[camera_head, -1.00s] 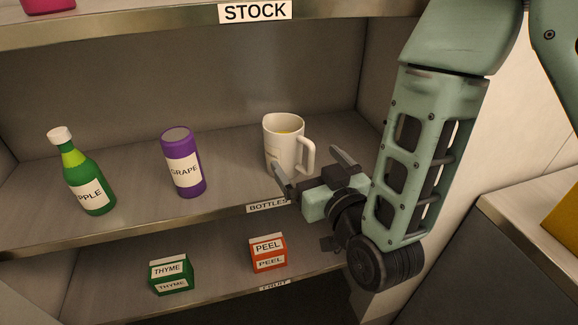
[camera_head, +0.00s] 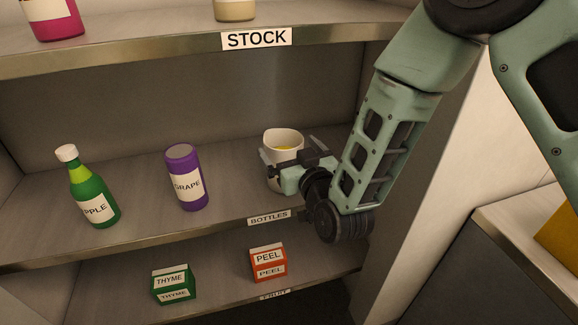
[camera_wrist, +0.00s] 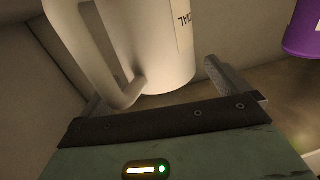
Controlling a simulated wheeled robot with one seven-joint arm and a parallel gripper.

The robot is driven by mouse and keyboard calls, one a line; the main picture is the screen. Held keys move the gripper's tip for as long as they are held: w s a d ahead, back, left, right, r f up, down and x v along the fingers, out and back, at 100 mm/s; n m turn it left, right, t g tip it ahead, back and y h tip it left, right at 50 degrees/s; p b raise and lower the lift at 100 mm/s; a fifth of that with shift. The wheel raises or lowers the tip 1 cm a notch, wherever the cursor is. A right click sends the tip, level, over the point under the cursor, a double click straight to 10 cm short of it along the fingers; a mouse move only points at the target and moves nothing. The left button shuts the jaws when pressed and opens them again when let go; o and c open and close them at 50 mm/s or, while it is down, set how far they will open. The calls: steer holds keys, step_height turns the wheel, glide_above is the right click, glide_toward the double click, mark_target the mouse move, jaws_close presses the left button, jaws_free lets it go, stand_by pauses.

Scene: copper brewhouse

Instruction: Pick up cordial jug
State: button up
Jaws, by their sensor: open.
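The cordial jug (camera_head: 284,141) is a cream jug with a handle and yellow contents, upright on the middle shelf at the right. My gripper (camera_head: 289,158) is in front of it in the head view and hides much of its body and handle. In the wrist view the jug (camera_wrist: 165,45) stands just ahead of the open gripper (camera_wrist: 155,85), with its handle (camera_wrist: 105,65) toward the left finger and part of its label showing. One finger is on either side of the jug's lower part. I cannot tell whether they touch it.
A purple grape can (camera_head: 186,178) stands left of the jug, and a green apple bottle (camera_head: 92,187) further left. The top shelf edge (camera_head: 150,52) runs above. Green thyme (camera_head: 173,284) and orange peel (camera_head: 268,263) boxes sit on the shelf below.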

steer(key=shift+c, duration=0.3)
steer(key=c, duration=1.7)
steer(key=shift+r, duration=0.1)
steer(key=shift+c, duration=0.2)
step_height(320, 180, up, 10)
